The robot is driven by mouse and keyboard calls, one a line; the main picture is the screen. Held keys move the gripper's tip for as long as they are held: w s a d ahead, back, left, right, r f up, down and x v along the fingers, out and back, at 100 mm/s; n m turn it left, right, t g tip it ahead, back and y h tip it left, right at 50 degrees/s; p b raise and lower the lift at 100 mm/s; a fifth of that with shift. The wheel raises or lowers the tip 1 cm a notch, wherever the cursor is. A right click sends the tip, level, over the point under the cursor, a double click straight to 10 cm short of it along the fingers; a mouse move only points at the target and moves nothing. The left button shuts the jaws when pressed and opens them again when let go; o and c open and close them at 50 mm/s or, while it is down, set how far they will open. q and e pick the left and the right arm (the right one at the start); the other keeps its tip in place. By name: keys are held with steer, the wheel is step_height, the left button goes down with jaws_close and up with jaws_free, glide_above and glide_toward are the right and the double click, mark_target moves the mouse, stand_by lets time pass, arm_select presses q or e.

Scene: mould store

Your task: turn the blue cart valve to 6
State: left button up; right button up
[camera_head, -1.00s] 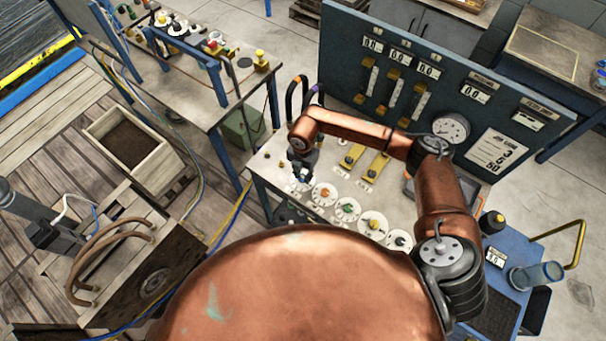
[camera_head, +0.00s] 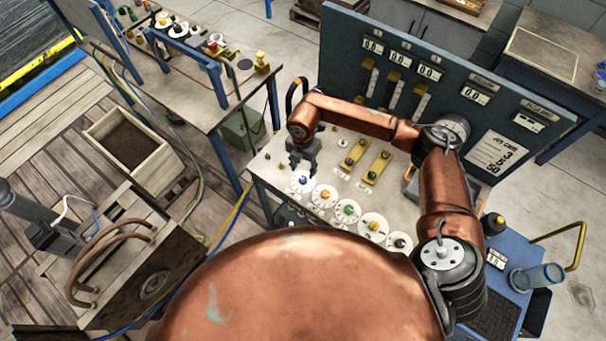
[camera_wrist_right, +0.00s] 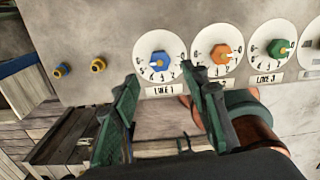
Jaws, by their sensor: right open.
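A white dial with a blue knob (camera_head: 303,181) stands at the left end of a row of dials on the grey console top. In the right wrist view the blue knob (camera_wrist_right: 157,65) shows clearly above a plate reading "LINE 1". My right gripper (camera_head: 303,163) is just behind this dial in the head view. In the right wrist view the right gripper (camera_wrist_right: 159,73) is open, its fingers apart and empty, with the blue knob between their tips in the picture. I cannot tell its height above the dial. My left gripper is not in view.
A dial with an orange knob (camera_head: 324,196) and one with a green knob (camera_head: 348,209) follow to the right. Yellow slide plates (camera_head: 376,166) lie behind. A blue panel (camera_head: 455,75) rises at the back. A blue cart (camera_head: 522,297) carries a dark knob (camera_head: 493,223).

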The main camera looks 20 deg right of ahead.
step_height(320, 180, up, 5)
steer(key=shift+r, duration=0.2)
stand_by(0.3)
